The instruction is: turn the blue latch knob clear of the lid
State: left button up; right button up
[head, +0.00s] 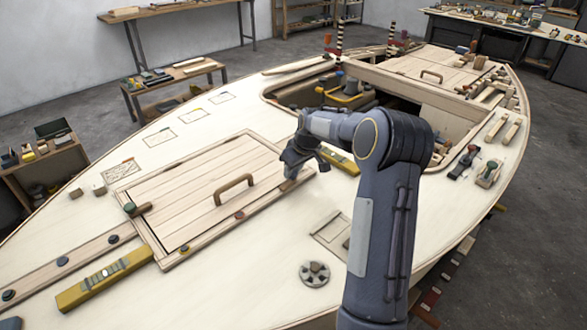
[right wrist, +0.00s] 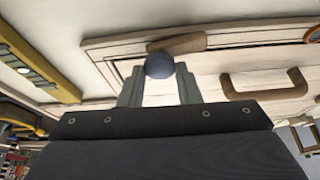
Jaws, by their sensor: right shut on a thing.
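The blue latch knob (right wrist: 159,66) sits between the two fingertips of my right gripper (right wrist: 160,85) in the right wrist view. The gripper is shut on it. A wooden latch bar (right wrist: 180,43) reaches right from the knob, along the lid's edge; I cannot tell how far it overlaps the lid. In the head view my right gripper (head: 298,172) is at the right edge of the plywood lid (head: 190,200) and hides the knob. The lid lies flat in its frame, with a wooden handle (head: 234,190) on it. My left gripper is not in view.
A green knob (head: 129,208) with a wooden bar is at the lid's left edge, and a red-brown knob (head: 239,215) at its near edge. A yellow level (head: 105,279) lies front left. A round grey fitting (head: 314,273) is on the deck. The open cockpit (head: 400,103) lies beyond my arm.

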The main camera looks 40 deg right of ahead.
dwell(0.3)
jog(key=o, duration=1)
jog(key=shift+v, duration=3.9)
